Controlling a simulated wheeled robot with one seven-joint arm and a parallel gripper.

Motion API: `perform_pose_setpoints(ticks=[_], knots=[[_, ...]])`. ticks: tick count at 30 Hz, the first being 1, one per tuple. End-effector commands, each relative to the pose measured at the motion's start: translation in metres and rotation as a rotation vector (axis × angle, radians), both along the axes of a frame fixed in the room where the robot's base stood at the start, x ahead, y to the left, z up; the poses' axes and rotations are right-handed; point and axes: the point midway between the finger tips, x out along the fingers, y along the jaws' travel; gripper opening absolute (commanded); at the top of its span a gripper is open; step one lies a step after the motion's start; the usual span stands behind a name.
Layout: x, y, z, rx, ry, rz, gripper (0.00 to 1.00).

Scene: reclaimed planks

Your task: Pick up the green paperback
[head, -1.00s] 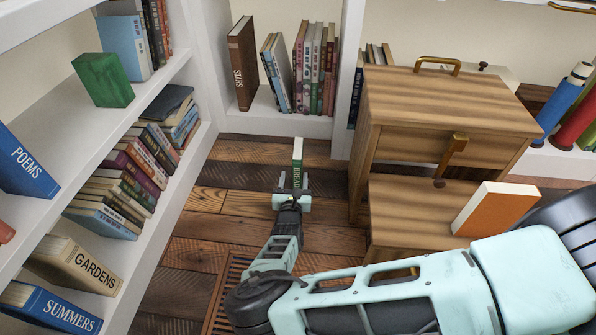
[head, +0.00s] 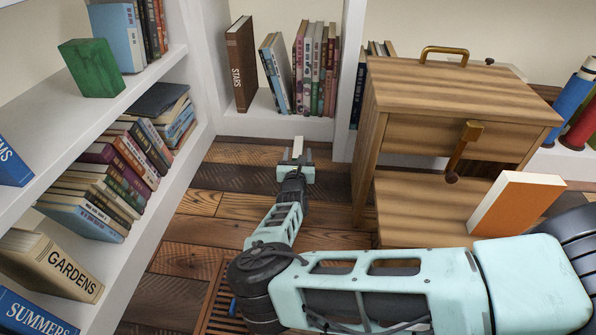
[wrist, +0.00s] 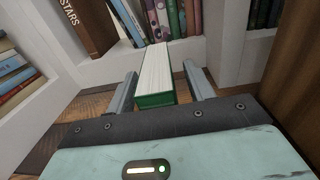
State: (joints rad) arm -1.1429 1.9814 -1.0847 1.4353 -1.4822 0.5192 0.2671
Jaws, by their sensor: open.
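A green book stands on edge near the floor between my gripper's fingers. In the wrist view its pale page block and green cover (wrist: 155,98) show in the gap. In the head view only its pale top (head: 298,143) shows past my gripper (head: 296,163); the rest is hidden. In the wrist view my gripper (wrist: 160,82) is open, one finger on each side of the book. The gaps are narrow, and I cannot tell whether either finger touches it.
White shelves (head: 120,110) with books line the left and back. Bare plank floor (head: 205,200) lies left of my arm.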

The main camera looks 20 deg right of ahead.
Motion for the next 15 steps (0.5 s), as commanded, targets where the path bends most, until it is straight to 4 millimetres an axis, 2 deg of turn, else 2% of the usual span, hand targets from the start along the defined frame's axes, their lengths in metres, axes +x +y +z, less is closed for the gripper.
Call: perform_pose_setpoints(ticks=[6,8,12,15], knots=[[0.0007,0.0000,0.0010,0.001,0.000,0.000,0.53],[0.0007,0.0000,0.0009,0.001,0.000,0.000,0.39],[0.0006,0.0000,0.0007,0.001,0.000,0.000,0.00],[0.0008,0.0001,0.0016,0.000,-0.002,0.000,0.00]])
